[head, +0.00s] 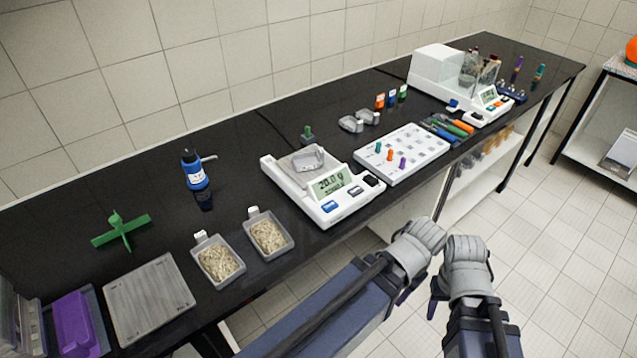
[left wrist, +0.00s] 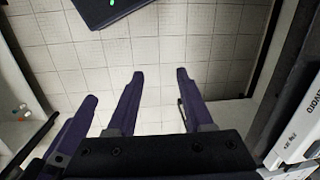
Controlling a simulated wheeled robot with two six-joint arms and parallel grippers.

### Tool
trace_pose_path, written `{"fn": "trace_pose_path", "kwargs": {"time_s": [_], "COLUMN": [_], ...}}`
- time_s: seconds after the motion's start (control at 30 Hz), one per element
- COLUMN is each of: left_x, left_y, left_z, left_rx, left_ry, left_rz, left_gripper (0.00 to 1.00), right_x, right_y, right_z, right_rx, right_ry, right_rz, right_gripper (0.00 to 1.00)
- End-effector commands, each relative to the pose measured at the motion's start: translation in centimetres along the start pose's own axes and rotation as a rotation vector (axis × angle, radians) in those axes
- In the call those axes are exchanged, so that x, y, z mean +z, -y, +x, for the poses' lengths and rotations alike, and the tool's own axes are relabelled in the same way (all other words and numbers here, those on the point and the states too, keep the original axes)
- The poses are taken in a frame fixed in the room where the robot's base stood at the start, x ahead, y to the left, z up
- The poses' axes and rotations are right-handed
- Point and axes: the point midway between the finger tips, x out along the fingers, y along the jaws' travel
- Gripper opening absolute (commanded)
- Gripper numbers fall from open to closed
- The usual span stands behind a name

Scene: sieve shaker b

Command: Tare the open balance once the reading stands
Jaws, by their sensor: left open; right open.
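The open balance (head: 299,187) stands on the black bench, and its lit display (head: 329,184) appears to read 20.0 g. A clear grey weighing boat (head: 306,158) sits on its pan. Its front panel has a blue key (head: 330,207) and a dark key (head: 356,191). My right gripper (head: 437,293) is in front of the bench, over the floor, apart from the balance; its fingers are mostly hidden. My left gripper shows in the left wrist view (left wrist: 157,76), open and empty, its fingers apart over floor tiles.
A white rack (head: 418,146) with coloured pegs stands right of the balance. Two trays of pale grain (head: 219,262) and a blue bottle (head: 194,170) are to its left. A shielded balance (head: 436,66) stands farther right. The balance's front is clear.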

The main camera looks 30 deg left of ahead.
Motion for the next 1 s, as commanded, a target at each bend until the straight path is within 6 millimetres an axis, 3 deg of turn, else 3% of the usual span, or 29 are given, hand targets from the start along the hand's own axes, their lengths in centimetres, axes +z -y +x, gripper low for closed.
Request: {"fn": "trace_pose_path", "kwargs": {"time_s": [0.27, 0.7, 1.0], "left_x": [0.0, 0.0, 0.0], "left_y": [0.0, 0.0, 0.0], "left_z": [0.0, 0.0, 0.0], "left_rx": [0.0, 0.0, 0.0], "left_ry": [0.0, 0.0, 0.0], "left_rz": [0.0, 0.0, 0.0], "left_gripper": [0.51, 0.01, 0.0], "right_x": [0.0, 0.0, 0.0], "right_y": [0.0, 0.0, 0.0], "right_z": [0.0, 0.0, 0.0], "right_rx": [0.0, 0.0, 0.0], "right_ry": [0.0, 0.0, 0.0], "right_rz": [0.0, 0.0, 0.0], "right_gripper": [0.5, 0.5, 0.5]}}
